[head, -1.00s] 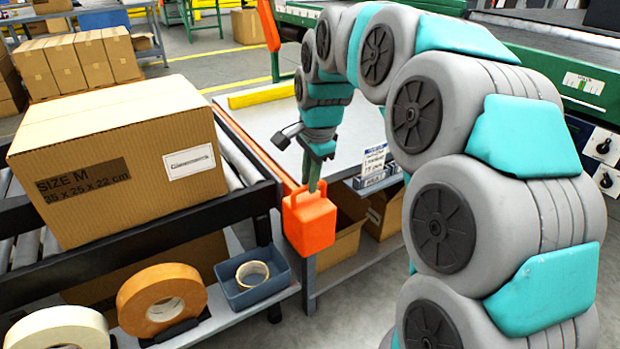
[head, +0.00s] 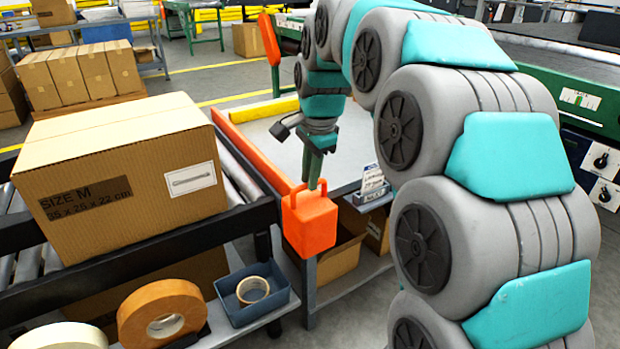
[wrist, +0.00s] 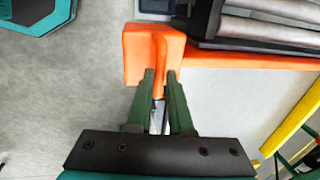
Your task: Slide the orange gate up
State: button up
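The orange gate (head: 250,150) is a long panel standing upright along the left edge of the grey table, beside the roller conveyor. Its orange block with a loop handle (head: 310,222) is at the near end, at the table corner. My gripper (head: 316,185) reaches down onto the handle from above. In the wrist view, the green fingers of my gripper (wrist: 160,80) are on both sides of the upright orange handle bar (wrist: 158,50), closed on it. The gate's strip (wrist: 255,62) runs right from the block.
A large cardboard box (head: 120,175) sits on the roller conveyor to the left. Tape rolls (head: 163,313) and a blue tray (head: 252,290) are on a shelf below. The tabletop (head: 255,130) looks mostly clear.

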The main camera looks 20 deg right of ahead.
jog(key=o, duration=0.5)
jog(key=shift+r, duration=0.1)
jog(key=shift+c, duration=0.2)
jog(key=shift+r, duration=0.1)
notch_tip(320, 180, up, 8)
jog(key=s, duration=0.1)
jog(key=shift+s+d+f, duration=0.2)
jog(key=shift+d+f, duration=0.05)
jog(key=s+f+n+g, duration=0.1)
jog(key=s+f+n, duration=0.3)
jog(key=s+f, duration=0.3)
jog(key=s+f+n+g, duration=0.1)
jog(key=s+f+n, duration=0.4)
jog(key=s, duration=1)
jog(key=s+f+n+g, duration=0.1)
jog(key=s+f+n, duration=0.4)
jog(key=s+f, duration=0.4)
jog(key=shift+s+a+f+g+h, duration=0.3)
jog(key=shift+s+a+f+g, duration=0.1)
jog(key=shift+s, duration=0.75)
